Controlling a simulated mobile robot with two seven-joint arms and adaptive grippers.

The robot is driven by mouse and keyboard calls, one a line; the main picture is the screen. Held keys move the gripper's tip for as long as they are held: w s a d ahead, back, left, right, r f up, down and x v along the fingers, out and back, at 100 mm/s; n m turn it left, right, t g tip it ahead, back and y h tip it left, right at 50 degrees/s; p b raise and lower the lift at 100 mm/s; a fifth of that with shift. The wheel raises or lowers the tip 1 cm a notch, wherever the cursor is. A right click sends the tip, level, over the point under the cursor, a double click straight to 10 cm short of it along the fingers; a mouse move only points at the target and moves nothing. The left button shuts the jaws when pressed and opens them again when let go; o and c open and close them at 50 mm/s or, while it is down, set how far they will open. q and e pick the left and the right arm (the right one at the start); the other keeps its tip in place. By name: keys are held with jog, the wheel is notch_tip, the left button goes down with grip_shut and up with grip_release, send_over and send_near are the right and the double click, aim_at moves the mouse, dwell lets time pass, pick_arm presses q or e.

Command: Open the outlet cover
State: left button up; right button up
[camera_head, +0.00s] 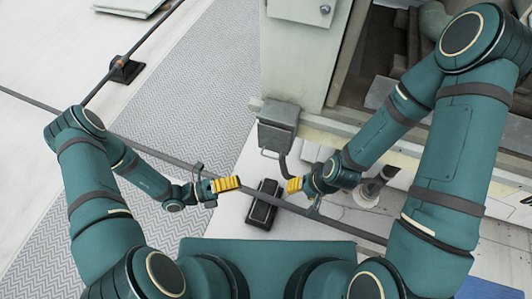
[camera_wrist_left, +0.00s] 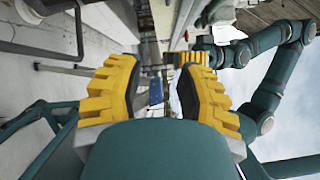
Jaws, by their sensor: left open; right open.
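The outlet cover (camera_head: 279,113) is a grey box-like lid on a small housing at the lower corner of the pale cooler cabinet. It looks shut, and a dark cable hangs below it. My left gripper (camera_head: 227,184), with yellow ridged fingers, is below and left of the outlet, apart from it. In the left wrist view its fingers (camera_wrist_left: 157,92) are spread with nothing between them. My right gripper (camera_head: 294,185) is below and slightly right of the outlet, beside the cable. It is open, but its finger gap is hard to see; its yellow fingers also show in the left wrist view (camera_wrist_left: 188,59).
The cabinet (camera_head: 300,55) rises behind the outlet. A dark rail (camera_head: 160,155) crosses in front, near both grippers. A black block (camera_head: 263,205) lies on the roof between and below the grippers. A pipe stub (camera_head: 370,190) stands at right. The patterned walkway (camera_head: 185,90) at left is clear.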

aim_at(271, 146)
pick_arm(q)
jog(key=w+d+n+t, duration=0.1)
jog(key=w+d, duration=0.1)
jog(key=d, duration=0.1)
jog(key=w+d+r+n+t, duration=0.1)
jog(key=w+d, duration=0.2)
jog(key=w+d+r+n+t, duration=0.1)
jog(key=w+d, duration=0.2)
jog(key=d, duration=0.1)
jog(key=shift+w+n+t, duration=0.25)
jog(key=shift+n+t, duration=0.05)
grip_shut()
